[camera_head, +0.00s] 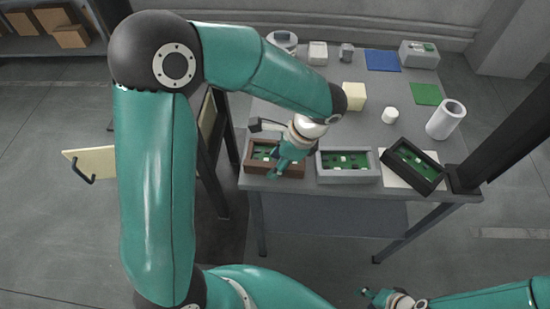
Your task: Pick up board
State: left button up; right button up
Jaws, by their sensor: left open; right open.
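Three trays hold green boards along the near edge of the grey table. The brown tray (292,171) is at the left, with a green board (262,153) partly hidden by my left gripper. The grey tray (347,180) is in the middle with a green board (345,161) in it. The black tray (390,158) sits turned at the right, with a green board (416,163) in it. My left gripper (278,172) is open over the brown tray; I cannot tell whether it touches the board. My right gripper (372,296) is open and empty, low in front of the table.
A white cylinder (446,120), a small white roll (390,116) and a cream block (354,96) stand behind the trays. Blue (382,60) and green (427,94) sheets lie farther back. A dark post (510,140) rises at the table's right. A shelf (35,46) with boxes is at the upper left.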

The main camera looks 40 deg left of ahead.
pick_arm(q)
jog(key=shift+x, duration=0.85)
grip_shut()
jog(key=shift+r, duration=0.2)
notch_tip(320, 180, up, 22)
jog(key=p, duration=0.4)
